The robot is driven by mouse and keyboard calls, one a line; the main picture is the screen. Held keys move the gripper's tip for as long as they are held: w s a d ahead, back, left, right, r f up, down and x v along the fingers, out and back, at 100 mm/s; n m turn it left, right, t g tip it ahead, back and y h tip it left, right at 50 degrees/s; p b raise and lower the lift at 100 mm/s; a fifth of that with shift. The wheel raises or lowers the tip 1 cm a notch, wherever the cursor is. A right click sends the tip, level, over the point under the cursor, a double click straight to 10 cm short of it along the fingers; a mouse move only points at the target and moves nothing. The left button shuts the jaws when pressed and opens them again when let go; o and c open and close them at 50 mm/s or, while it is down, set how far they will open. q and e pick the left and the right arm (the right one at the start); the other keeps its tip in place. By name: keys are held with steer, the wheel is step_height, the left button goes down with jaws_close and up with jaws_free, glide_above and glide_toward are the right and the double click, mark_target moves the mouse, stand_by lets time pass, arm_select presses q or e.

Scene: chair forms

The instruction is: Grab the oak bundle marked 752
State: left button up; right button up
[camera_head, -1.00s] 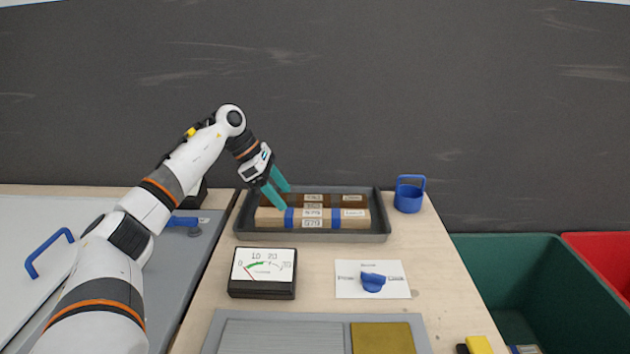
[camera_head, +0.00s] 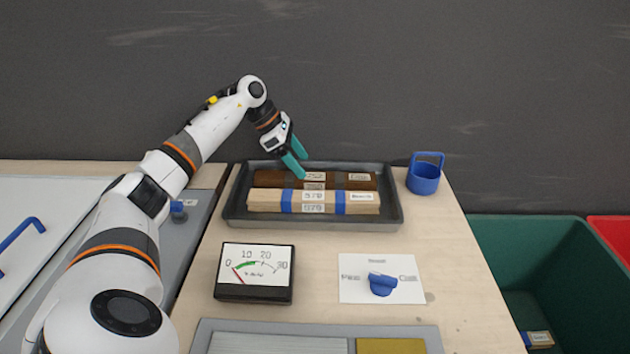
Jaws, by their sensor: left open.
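A dark brown bundle (camera_head: 270,180) lies along the back of the dark grey tray (camera_head: 388,222). Its small top label seems to read 752; its right-hand label is too blurred to read surely. A pale bundle (camera_head: 265,201) with blue bands lies in front of it, with labels that seem to read 579 and Beech. My left gripper (camera_head: 303,167), with teal fingers, is open and empty. It points down over the dark bundle, near its 752 label. I cannot tell the gap between fingertips and bundle. My right gripper is out of view.
A blue cup-like holder (camera_head: 424,178) stands right of the tray. In front are a meter (camera_head: 254,273), a card with a blue knob (camera_head: 381,284) and a grey panel (camera_head: 280,340). A green bin (camera_head: 545,260) and a red bin (camera_head: 612,232) stand at right.

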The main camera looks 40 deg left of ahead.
mark_target(312, 176)
arm_select(q)
steer(key=x, duration=0.5)
steer(key=shift+d+f+p, duration=0.25)
steer(key=shift+d+p, duration=0.1)
steer(key=shift+p, duration=0.05)
steer(key=c, duration=1.2)
steer(key=shift+c, duration=0.2)
steer(key=shift+r, duration=0.15)
